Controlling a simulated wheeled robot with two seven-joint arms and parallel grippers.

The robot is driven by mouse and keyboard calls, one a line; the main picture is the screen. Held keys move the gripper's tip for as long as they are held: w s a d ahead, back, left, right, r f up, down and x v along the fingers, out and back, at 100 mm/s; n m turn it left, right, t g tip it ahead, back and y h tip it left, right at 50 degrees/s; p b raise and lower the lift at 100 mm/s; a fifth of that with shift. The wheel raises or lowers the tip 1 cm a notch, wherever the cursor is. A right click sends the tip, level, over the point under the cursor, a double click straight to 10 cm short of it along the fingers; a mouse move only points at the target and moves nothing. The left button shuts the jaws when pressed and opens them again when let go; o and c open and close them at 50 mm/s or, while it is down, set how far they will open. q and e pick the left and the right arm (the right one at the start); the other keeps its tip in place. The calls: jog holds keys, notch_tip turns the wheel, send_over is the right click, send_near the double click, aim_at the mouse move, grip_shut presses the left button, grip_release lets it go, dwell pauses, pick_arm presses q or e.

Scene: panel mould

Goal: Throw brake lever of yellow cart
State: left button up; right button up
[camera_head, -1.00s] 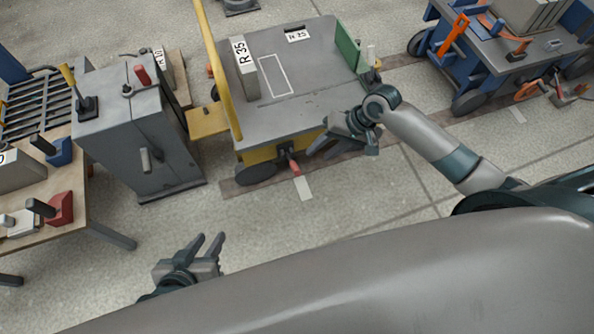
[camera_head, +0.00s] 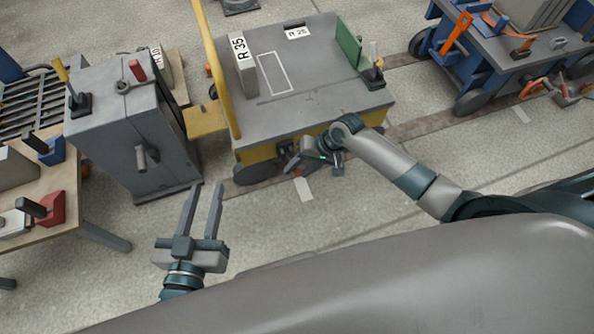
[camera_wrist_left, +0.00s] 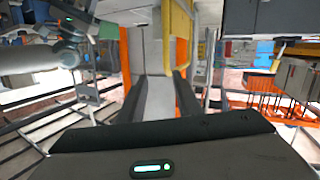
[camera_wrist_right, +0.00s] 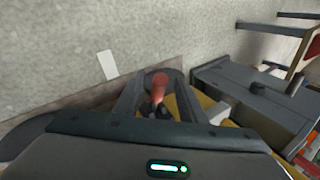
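The yellow cart (camera_head: 310,85) has a grey deck, a yellow push bar and yellow sides, and stands in the middle of the head view. Its brake lever (camera_wrist_right: 160,80), with a red handle, shows in the right wrist view between the fingers of my right gripper (camera_wrist_right: 156,84). The fingers are apart, and I see no clear contact with the lever. In the head view my right gripper (camera_head: 298,163) is at the cart's near side and hides the lever. My left gripper (camera_head: 204,190) is open and empty, over the floor left of the cart.
A grey cabinet (camera_head: 125,135) with levers on it stands left of the cart. A wooden table (camera_head: 75,200) with red and blue fixtures is at the far left. A blue cart (camera_head: 490,65) stands at the right. The floor (camera_head: 350,210) in front is clear.

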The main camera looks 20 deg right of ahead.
pick_arm(q)
jog(key=shift+d+r+t, duration=0.15)
jog(key=shift+r+t, duration=0.25)
jog(key=shift+r, duration=0.35)
pick_arm(e)
jog(key=shift+w+a+f, duration=0.1)
jog(key=shift+a+f, duration=0.2)
jog(key=shift+f, duration=0.35)
jog(key=shift+c, duration=0.6)
grip_shut()
